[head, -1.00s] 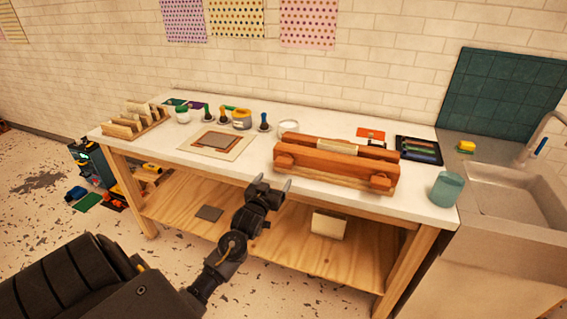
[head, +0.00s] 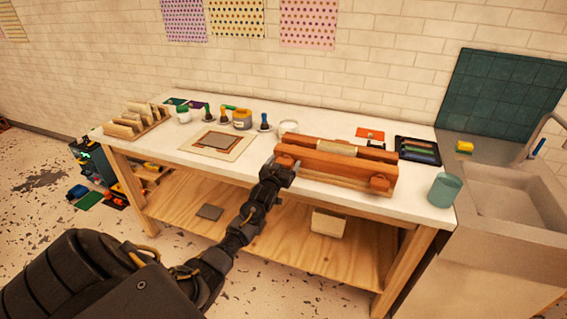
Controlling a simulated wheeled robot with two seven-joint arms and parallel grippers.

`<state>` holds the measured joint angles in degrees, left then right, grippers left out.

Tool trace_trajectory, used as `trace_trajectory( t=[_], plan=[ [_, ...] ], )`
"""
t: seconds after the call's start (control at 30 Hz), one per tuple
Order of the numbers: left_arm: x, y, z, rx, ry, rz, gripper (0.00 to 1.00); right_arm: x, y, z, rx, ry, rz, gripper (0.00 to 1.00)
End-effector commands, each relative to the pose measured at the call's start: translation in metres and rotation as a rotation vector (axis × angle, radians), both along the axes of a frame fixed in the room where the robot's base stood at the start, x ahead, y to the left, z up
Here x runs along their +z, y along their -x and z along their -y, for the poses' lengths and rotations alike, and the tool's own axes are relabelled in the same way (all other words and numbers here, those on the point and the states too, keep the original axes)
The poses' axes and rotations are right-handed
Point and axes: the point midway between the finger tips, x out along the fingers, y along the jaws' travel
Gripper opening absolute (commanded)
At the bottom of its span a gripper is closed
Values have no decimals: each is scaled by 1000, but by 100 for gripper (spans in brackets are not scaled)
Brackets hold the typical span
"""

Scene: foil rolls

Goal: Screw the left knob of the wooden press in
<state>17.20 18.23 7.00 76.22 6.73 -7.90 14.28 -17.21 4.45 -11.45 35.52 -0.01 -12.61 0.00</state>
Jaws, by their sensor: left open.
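The reddish-brown wooden press (head: 335,164) lies near the front edge of the white table. Its left knob (head: 284,161) sticks out toward me at the left end. Its right knob (head: 380,182) shows at the other end. My left gripper (head: 283,166) is open at the left knob, with its fingertips to either side of it. I cannot tell whether the fingers touch it. The gripper hides the lower part of the knob. A pale strip (head: 336,147) lies along the top of the press. My right gripper is not in view.
The white table (head: 170,150) also carries a framed screen (head: 237,143) left of the press, several small jars and a wooden rack (head: 137,122). A teal cup (head: 445,189) stands right of the press. A sink (head: 515,190) is at the right.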

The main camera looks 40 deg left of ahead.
Motion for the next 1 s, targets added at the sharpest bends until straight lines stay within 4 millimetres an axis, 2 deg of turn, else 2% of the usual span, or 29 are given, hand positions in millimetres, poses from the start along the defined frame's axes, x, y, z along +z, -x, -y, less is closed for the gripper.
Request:
trace_trajectory(
  t=[0.3, 0.63, 1.0],
  plan=[
    [-1, -2, -1, 0, 0, -1, 80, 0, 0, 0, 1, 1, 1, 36],
    [-1, -1, -1, 0, 0, -1, 37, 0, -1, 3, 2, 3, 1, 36],
    [-1, -2, 0, -1, -64, -23, 37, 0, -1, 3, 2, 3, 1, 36]
  ],
)
